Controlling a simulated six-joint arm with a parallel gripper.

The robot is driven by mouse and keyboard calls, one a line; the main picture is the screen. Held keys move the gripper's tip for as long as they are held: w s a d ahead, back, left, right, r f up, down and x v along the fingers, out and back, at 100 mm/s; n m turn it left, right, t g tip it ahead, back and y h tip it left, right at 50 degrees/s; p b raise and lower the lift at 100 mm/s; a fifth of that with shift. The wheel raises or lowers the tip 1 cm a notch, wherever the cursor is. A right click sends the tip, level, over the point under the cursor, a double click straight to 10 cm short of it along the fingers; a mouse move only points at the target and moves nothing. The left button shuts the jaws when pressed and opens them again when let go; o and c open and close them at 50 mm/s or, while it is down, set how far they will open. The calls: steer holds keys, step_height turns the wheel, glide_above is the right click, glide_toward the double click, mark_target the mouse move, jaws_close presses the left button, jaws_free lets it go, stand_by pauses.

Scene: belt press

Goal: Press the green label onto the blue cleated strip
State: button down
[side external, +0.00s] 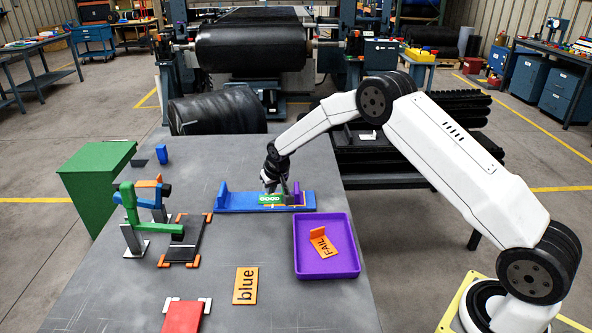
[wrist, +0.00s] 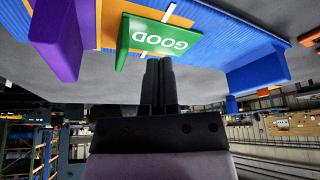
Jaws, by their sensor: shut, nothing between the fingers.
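The blue strip (side external: 236,203) lies on the grey table, with an upright blue cleat (side external: 222,194) at its left end and a purple upright piece (side external: 298,193) at its right. The green label (side external: 268,199) lies on the strip near the purple piece. In the wrist view the label (wrist: 178,38) reads GOOD and has an upright green tab (wrist: 124,42). My gripper (side external: 270,186) is shut and empty, fingers pointing at the label. In the wrist view its fingertips (wrist: 158,60) are at the label's edge; I cannot tell whether they touch it.
A purple tray (side external: 299,262) in front of the strip holds an orange FAIL label (side external: 324,247). An orange card reading blue (side external: 245,286) and a red block (side external: 183,317) lie nearer. A green-armed fixture (side external: 135,222) stands left, beside a black plate (side external: 187,238).

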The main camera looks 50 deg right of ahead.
mark_target(272, 201)
steer(key=shift+f, duration=1)
stand_by(1.2)
steer(key=shift+r, duration=0.1)
steer(key=shift+r, duration=3.45)
steer(key=shift+s, duration=0.1)
steer(key=shift+s+a+r, duration=0.1)
steer(key=shift+s+r, duration=0.05)
steer(key=shift+r, duration=0.05)
steer(key=s+a+r+n, duration=0.1)
steer(key=s+a, duration=0.1)
steer(key=s, duration=0.9)
steer(key=s+a+r+n+g, duration=0.1)
steer(key=s+a, duration=0.2)
steer(key=s, duration=0.8)
steer(key=s+a+r+n+y, duration=0.1)
steer(key=s+a+r, duration=0.1)
steer(key=s, duration=0.9)
steer(key=shift+s+a+g, duration=0.35)
steer(key=shift+a+g, duration=0.05)
steer(key=shift+a, duration=0.1)
